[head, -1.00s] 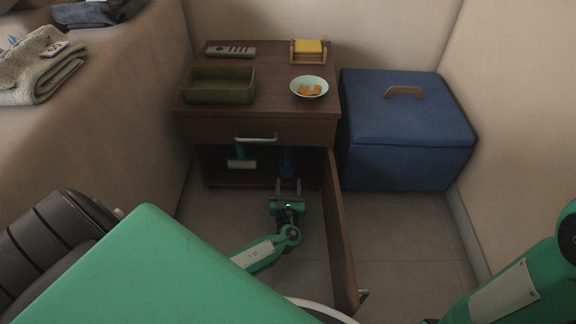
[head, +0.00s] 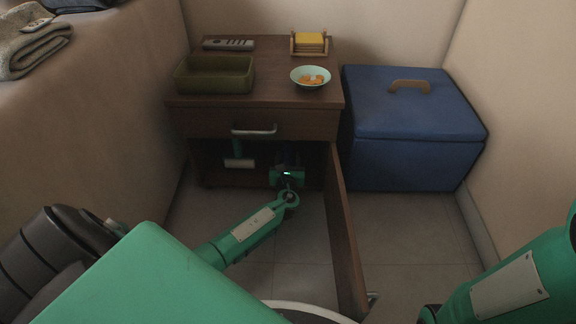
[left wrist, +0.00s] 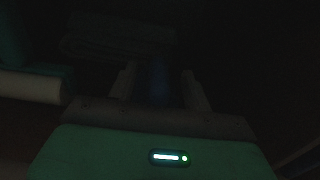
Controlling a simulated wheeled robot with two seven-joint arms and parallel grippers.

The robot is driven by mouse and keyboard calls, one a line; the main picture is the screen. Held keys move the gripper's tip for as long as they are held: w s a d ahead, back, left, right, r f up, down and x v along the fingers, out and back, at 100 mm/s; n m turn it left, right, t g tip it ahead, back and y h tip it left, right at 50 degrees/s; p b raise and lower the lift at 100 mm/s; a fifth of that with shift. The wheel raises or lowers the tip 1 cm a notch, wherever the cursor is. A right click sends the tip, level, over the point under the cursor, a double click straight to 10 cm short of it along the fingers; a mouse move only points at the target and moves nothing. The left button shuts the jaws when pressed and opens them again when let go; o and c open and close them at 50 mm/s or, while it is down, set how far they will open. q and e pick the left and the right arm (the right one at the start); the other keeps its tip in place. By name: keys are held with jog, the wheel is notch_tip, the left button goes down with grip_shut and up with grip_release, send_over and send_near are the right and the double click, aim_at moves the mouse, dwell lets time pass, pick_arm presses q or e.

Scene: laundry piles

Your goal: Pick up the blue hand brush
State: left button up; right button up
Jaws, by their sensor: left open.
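The blue hand brush (left wrist: 160,84) is a dim blue shape inside the dark lower compartment of the nightstand. In the left wrist view it lies between the two fingers of my left gripper (left wrist: 160,92); whether they touch it is too dark to tell. In the head view my left gripper (head: 287,163) reaches into the compartment past the open door and hides most or all of the brush. The jaws are open. My right arm shows at the right edge, but its gripper is out of view.
A lint roller with a white roll (head: 239,163) is left of my gripper in the compartment. The open door (head: 343,235) stands to the right. A folded cloth (left wrist: 115,38) lies deeper inside. A blue storage box (head: 415,150) stands right of the nightstand (head: 270,75).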

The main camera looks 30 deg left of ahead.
pick_arm(q)
jog(key=shift+w+a, duration=0.2)
jog(key=shift+w, duration=0.05)
grip_shut()
